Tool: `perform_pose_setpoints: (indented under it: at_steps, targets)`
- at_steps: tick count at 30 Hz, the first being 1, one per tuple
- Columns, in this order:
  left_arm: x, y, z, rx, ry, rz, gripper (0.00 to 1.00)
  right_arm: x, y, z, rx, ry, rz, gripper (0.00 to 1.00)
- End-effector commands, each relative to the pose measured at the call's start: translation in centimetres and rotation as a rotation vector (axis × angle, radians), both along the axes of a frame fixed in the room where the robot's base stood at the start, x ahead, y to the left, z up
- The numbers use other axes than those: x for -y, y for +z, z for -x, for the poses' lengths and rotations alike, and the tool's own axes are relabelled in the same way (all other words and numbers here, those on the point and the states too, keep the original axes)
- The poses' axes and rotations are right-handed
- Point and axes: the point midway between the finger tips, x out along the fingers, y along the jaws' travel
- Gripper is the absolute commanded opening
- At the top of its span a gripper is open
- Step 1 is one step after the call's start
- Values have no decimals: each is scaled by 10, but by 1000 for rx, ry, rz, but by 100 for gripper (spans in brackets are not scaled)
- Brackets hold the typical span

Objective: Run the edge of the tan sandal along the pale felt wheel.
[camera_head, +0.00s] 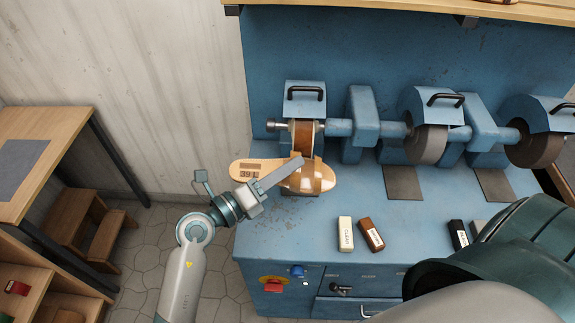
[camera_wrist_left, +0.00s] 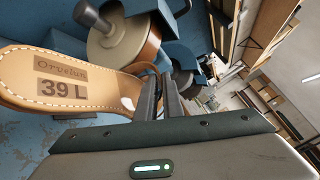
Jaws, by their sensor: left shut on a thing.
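The tan sandal (camera_head: 252,171) is held level over the blue bench, sole printed "39 L" in the left wrist view (camera_wrist_left: 35,75). My left gripper (camera_head: 297,162) is shut on it near its straps (camera_head: 315,178); the fingers cover part of it. The leftmost wheel (camera_head: 302,140), brown on its rim with pale sides, is just behind the sandal under a blue hood. In the left wrist view its pale face (camera_wrist_left: 112,42) is close above the sandal's edge. I cannot tell whether they touch. My right gripper is out of view.
A grey wheel (camera_head: 428,145) and a dark wheel (camera_head: 535,150) stand farther right on the same shaft. A white block (camera_head: 345,234) and a brown block (camera_head: 371,235) lie on the bench (camera_head: 285,238) in front. A wooden step stool (camera_head: 85,230) is on the left.

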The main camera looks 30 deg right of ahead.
Motion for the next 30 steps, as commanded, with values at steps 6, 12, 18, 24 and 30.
perform_pose_setpoints:
  at_steps: [6, 12, 18, 24, 30]
  targets:
    - [5, 1, 3, 1, -1, 1, 0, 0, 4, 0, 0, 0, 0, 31]
    - [9, 1, 6, 1, 0, 2, 0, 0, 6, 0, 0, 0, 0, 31]
    - [10, 0, 7, 2, 0, 2, 0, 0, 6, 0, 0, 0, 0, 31]
    - [10, 0, 7, 1, 0, 2, 0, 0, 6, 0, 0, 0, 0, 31]
    - [10, 0, 6, 1, 0, 2, 0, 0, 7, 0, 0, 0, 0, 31]
